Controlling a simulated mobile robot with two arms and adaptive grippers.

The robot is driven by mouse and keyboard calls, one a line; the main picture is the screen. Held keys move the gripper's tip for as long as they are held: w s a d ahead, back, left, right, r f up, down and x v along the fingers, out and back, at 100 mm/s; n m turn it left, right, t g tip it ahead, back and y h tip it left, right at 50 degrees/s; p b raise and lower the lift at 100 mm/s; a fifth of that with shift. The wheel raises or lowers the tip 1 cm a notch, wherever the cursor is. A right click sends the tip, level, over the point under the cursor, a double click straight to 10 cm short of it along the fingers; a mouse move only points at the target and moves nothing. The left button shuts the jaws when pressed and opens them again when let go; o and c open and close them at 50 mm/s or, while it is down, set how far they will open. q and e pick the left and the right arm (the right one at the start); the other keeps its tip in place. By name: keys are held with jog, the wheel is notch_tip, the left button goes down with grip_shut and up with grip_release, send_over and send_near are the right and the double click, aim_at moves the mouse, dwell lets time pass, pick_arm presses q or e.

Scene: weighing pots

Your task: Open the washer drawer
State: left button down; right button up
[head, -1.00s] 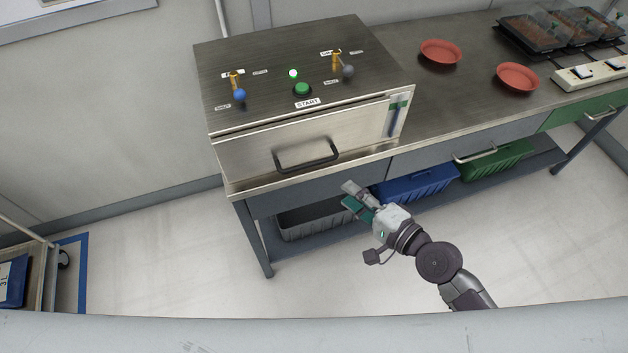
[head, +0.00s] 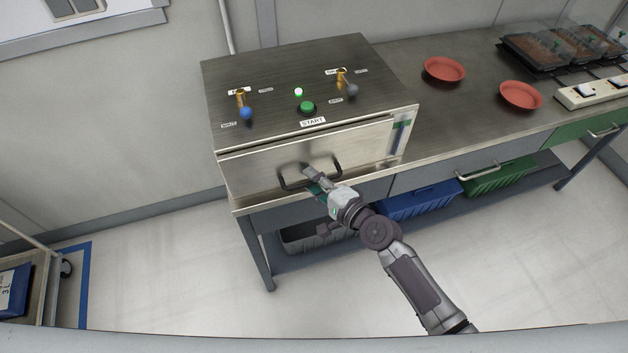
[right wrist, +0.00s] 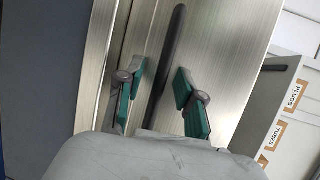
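The washer (head: 290,75) is a steel box on the workbench, with a green START button on top. Its drawer front (head: 245,170) sits flush with the box and looks closed. The drawer has a dark bar handle (head: 286,184). My right gripper (head: 309,179) is at the handle's middle, partly covering it. In the right wrist view my right gripper (right wrist: 160,84) is open, its green-padded fingers on either side of the dark handle bar (right wrist: 174,48), with gaps visible. My left gripper is not in view.
Two red dishes (head: 444,69) and trays of pots (head: 545,50) stand on the bench to the right. A blue bin (head: 420,203), a green bin (head: 500,177) and a grey bin (head: 300,238) sit below. The floor in front is clear.

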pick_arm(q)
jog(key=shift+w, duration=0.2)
pick_arm(e)
grip_shut()
jog(key=shift+f, duration=0.1)
